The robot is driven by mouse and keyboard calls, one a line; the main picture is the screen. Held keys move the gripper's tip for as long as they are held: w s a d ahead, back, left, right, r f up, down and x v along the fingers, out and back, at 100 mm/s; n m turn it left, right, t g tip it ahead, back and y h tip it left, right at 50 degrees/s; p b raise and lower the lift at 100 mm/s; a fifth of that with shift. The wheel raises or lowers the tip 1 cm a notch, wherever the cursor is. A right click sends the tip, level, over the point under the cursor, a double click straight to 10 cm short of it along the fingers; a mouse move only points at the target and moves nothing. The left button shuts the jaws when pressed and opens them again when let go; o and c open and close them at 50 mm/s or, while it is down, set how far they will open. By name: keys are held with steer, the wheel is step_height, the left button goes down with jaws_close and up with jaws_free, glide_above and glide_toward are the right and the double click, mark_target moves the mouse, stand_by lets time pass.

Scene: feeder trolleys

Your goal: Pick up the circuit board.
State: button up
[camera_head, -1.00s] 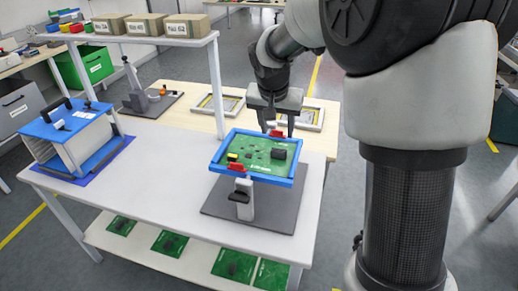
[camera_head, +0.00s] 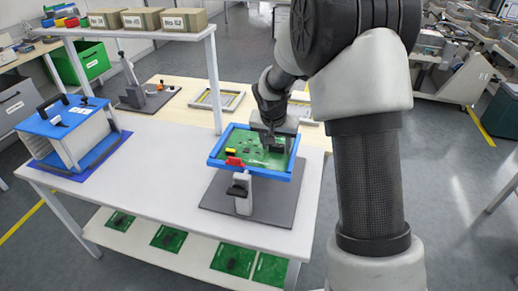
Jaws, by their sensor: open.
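A green circuit board (camera_head: 243,146) with dark parts and a small yellow part lies in a blue frame (camera_head: 212,158) on a stand above a dark base plate (camera_head: 275,205). A red clip (camera_head: 235,162) sits at the front edge of the frame. My gripper (camera_head: 272,148) is over the right half of the board, pointing down. Its jaws are open. The fingertips are close to the dark block on the board, and I cannot tell whether they touch it. My gripper hides the far right part of the board and the rear clip.
A blue rack (camera_head: 75,135) stands at the left of the white table (camera_head: 150,165). More green boards (camera_head: 168,238) lie on the lower shelf. Boxes (camera_head: 165,19) stand on the raised shelf. The table between rack and stand is clear.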

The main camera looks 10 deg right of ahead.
steer(key=shift+r, duration=0.1)
steer(key=c, duration=1.1)
